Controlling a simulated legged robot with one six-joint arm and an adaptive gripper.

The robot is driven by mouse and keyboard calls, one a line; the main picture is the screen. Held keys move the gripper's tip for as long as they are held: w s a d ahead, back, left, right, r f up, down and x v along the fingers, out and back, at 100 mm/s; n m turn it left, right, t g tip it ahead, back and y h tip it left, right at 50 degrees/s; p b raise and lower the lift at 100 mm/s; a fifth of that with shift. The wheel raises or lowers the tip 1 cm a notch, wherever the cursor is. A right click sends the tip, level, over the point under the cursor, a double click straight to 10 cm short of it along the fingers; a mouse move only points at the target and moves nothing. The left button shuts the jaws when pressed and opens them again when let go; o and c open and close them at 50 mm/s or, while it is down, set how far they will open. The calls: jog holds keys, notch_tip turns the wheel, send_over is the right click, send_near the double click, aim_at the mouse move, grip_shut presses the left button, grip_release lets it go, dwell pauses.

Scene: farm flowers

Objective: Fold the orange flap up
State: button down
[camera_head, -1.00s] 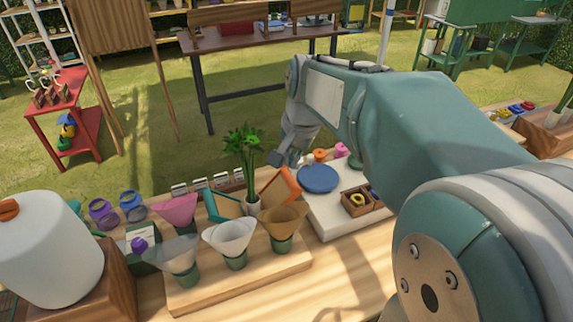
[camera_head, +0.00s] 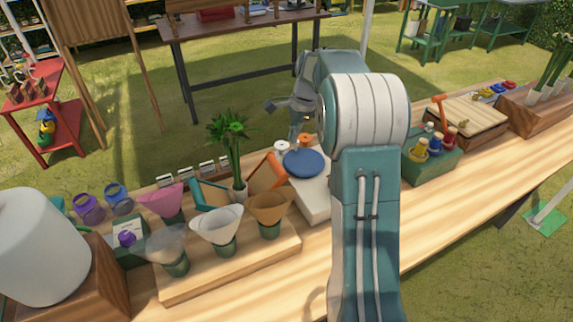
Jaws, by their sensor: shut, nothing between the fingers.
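The orange flap (camera_head: 267,173) stands tilted on the wooden board, just right of a leafy green plant (camera_head: 232,140) in a pale pot. Its lower part is hidden behind the brown paper cone. A teal flap (camera_head: 206,194) stands tilted on the plant's left side. My gripper (camera_head: 277,104) is shut and empty. It shows above and beyond the orange flap, clearly apart from it.
A blue disc (camera_head: 303,163) lies on a pale board to the right. A green crate (camera_head: 430,168) holds bottles farther right.

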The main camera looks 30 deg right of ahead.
aim_at(266, 179)
jog(key=shift+w+d+f, duration=0.2)
jog(key=shift+d+f, duration=0.15)
jog(key=shift+f, duration=0.1)
jog(key=x, duration=1)
jog(key=shift+a, duration=0.1)
